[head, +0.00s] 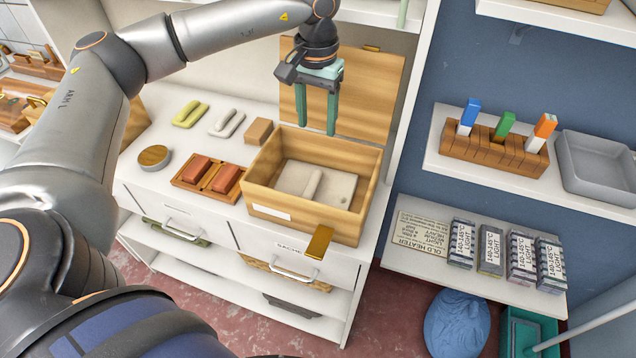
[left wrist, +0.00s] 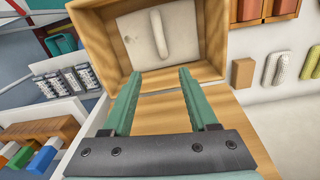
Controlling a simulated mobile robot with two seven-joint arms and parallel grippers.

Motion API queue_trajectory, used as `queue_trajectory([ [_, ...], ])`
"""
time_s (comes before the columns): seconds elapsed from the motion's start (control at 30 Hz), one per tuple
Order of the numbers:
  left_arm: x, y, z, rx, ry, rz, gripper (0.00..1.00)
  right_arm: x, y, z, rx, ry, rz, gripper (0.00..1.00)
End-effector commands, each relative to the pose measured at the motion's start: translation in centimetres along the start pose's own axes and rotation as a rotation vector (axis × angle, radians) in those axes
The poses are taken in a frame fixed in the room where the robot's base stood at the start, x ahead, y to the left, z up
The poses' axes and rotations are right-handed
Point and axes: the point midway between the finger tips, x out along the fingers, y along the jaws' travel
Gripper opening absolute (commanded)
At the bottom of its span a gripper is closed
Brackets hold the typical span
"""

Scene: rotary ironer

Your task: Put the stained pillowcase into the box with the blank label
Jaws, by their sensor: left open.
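The wooden box (head: 262,168) stands open on the white counter, its hinged lid (head: 368,100) raised behind it. A blank white label (head: 271,213) is on its front. A folded off-white cloth (head: 338,187) with a raised roll across it lies flat inside the box; it also shows in the left wrist view (left wrist: 180,45). It looks like the pillowcase, with faint specks near one edge in the left wrist view. My left gripper (head: 316,128) is open and empty above the back of the box, fingers apart and pointing down. My right gripper is not in view.
Left of the box are a wooden block (head: 259,132), yellow (head: 190,113) and pale (head: 226,122) rolled cloths, a tray of red-brown blocks (head: 207,180) and a round wooden-topped tin (head: 153,156). Shelves at right hold a coloured-handle rack (head: 490,150) and a grey tray (head: 597,165).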

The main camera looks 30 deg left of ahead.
Motion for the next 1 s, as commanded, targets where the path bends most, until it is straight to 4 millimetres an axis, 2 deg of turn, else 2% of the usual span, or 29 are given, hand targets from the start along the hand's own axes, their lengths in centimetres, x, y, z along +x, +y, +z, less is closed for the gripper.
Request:
queue_trajectory([
  [0.2,-0.1,0.0,0.0,0.000,0.000,0.000,0.59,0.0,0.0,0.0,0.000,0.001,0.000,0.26],
  [0.33,-1.0,0.0,-0.1,0.000,0.002,0.001,0.59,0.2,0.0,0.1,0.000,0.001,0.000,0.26],
  [0.47,-3.2,0.1,-0.1,0.000,0.005,0.001,0.59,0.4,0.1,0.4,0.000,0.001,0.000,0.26],
  [0.8,-10.3,0.1,0.0,0.001,0.002,0.002,0.59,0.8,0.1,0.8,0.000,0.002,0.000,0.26],
  [1.0,-12.3,0.0,0.0,0.000,0.001,0.000,0.59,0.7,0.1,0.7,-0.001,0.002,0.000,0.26],
])
